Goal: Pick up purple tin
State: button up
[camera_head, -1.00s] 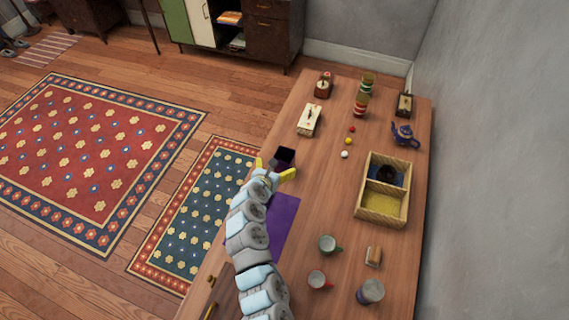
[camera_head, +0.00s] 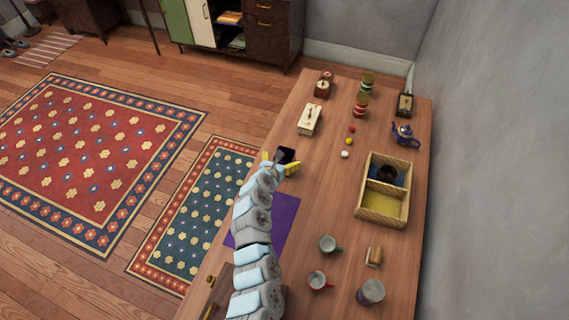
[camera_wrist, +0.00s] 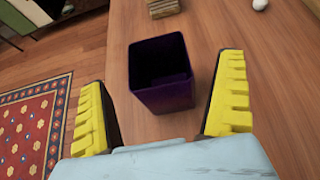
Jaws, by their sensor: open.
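The purple tin (camera_wrist: 163,95) is a dark, square, open-topped box standing upright on the wooden table. In the head view the tin (camera_head: 286,154) is near the table's left edge, partly hidden by my gripper (camera_head: 279,166). In the wrist view my gripper (camera_wrist: 164,110) is open, with one yellow-padded finger on each side of the tin. Gaps show between the tin and both fingers. The tin looks empty, though its inside is very dark.
A purple mat (camera_head: 283,222) lies under my arm. A cream box (camera_head: 309,120) stands beyond the tin. Small balls (camera_head: 347,142), a divided wicker tray (camera_head: 383,208) and a blue teapot (camera_head: 404,134) are to the right. Mugs (camera_head: 329,243) stand nearer.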

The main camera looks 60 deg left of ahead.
aim_at(287, 151)
jog(key=shift+b+x, duration=0.55)
jog(key=shift+x, duration=1.75)
jog(key=shift+s+a, duration=0.1)
jog(key=c, duration=1.2)
